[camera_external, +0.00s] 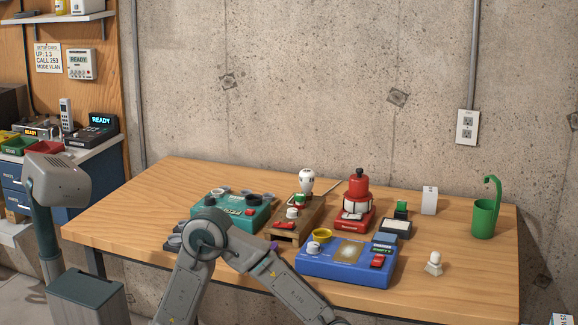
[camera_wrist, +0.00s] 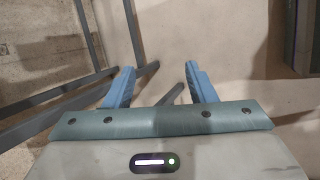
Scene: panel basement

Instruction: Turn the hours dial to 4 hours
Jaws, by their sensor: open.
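A blue panel (camera_external: 345,262) lies at the front middle of the table, with a white knob (camera_external: 313,249), a yellow ring, a red switch and a small display. Labels are too small to read, so I cannot tell which knob is the hours dial. My gripper (camera_wrist: 160,82) shows in the wrist view, blue fingers apart and empty, over the floor. The external view does not show it.
A red device (camera_external: 356,205), a small dark box (camera_external: 397,228), a white block (camera_external: 429,200), a white bulb-like piece (camera_external: 433,264) and a green cup (camera_external: 485,218) stand on the wooden table (camera_external: 470,285). Dark metal bars (camera_wrist: 60,95) run at the left of the wrist view.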

